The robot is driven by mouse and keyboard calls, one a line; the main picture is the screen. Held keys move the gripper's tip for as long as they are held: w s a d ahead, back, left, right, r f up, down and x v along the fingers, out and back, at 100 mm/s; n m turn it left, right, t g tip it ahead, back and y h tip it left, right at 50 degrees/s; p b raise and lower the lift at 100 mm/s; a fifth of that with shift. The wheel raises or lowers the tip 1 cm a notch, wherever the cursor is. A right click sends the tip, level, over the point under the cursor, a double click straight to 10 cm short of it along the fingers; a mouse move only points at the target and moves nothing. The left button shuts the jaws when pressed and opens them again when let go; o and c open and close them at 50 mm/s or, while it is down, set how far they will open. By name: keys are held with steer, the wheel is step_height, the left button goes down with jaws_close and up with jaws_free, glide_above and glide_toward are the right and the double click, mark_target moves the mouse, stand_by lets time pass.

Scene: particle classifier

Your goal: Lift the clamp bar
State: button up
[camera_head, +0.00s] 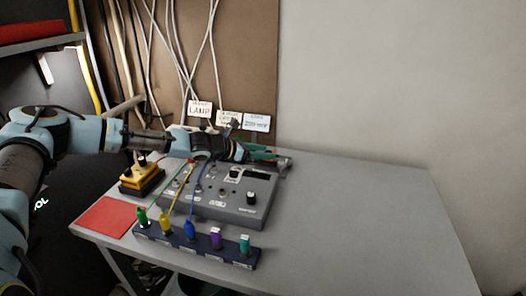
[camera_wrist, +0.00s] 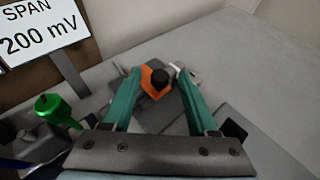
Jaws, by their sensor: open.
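My gripper (camera_head: 268,154) reaches over the back of the grey table, behind the grey control box. In the wrist view its two teal fingers (camera_wrist: 158,76) are spread apart. Between them is an orange part with a round black knob (camera_wrist: 160,79), on a dark grey block (camera_wrist: 155,117). A small whitish end (camera_wrist: 177,68) shows by the right fingertip. I cannot tell which of these parts is the clamp bar. In the head view a grey rounded piece (camera_head: 284,163) shows just beyond the fingertips; my gripper hides most of the rest.
The control box (camera_head: 215,212) with knobs and cables stands in front of my arm. Upright signs (camera_head: 257,122) stand behind. The table's right side is clear.

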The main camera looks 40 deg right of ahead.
steer(key=shift+c, duration=0.3)
jaws_close()
stand_by(1.1)
